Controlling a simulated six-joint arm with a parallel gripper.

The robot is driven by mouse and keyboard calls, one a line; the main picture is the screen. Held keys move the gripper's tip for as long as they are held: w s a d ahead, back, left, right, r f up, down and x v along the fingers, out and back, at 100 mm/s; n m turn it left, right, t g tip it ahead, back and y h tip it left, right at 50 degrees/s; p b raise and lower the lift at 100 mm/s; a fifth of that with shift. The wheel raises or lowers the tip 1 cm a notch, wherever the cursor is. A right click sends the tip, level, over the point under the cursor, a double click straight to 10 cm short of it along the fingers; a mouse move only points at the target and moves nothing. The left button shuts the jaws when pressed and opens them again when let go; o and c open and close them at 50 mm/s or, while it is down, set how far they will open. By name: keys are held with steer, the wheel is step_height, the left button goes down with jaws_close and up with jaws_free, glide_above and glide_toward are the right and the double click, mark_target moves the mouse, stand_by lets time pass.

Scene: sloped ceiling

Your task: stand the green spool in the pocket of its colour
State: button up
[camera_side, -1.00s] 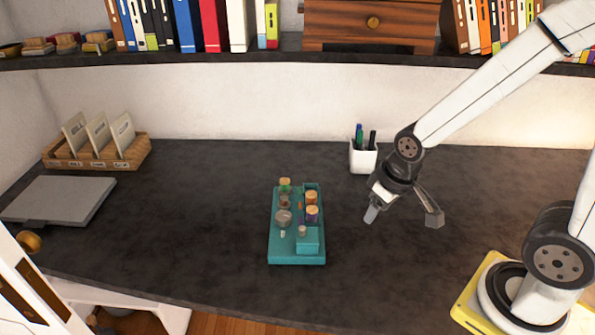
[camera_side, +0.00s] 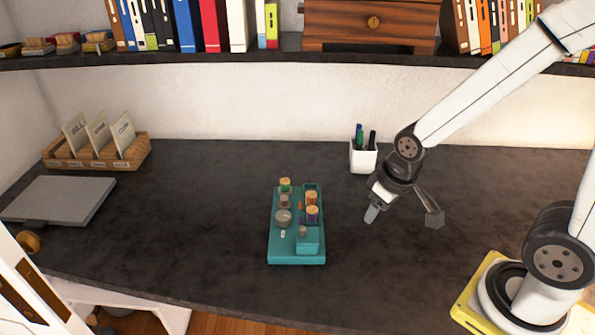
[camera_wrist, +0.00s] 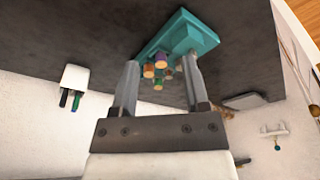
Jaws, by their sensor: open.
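The green spool (camera_side: 285,184) has a tan wooden top and stands at the far left end of the teal tray (camera_side: 282,256). A purple spool (camera_side: 312,214) and an orange spool (camera_side: 311,198) stand on the tray's right side. I cannot make out the coloured pockets clearly. My gripper (camera_side: 402,219) is open and empty, above the desk to the right of the tray and apart from it. It also shows in the wrist view (camera_wrist: 160,75).
A white pen cup (camera_side: 363,157) stands behind my gripper. A wooden card holder (camera_side: 97,152) and a closed grey laptop (camera_side: 58,199) are at the left. A shelf with books and a drawer box (camera_side: 370,24) hangs behind. The desk between gripper and tray is clear.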

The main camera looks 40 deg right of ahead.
steer(key=o, duration=0.4)
steer(key=shift+w, duration=0.1)
steer(key=t, duration=0.2)
glide_toward(284, 180)
steer(key=x, duration=0.3)
steer(key=shift+r, duration=0.15)
steer(key=shift+x, duration=1.3)
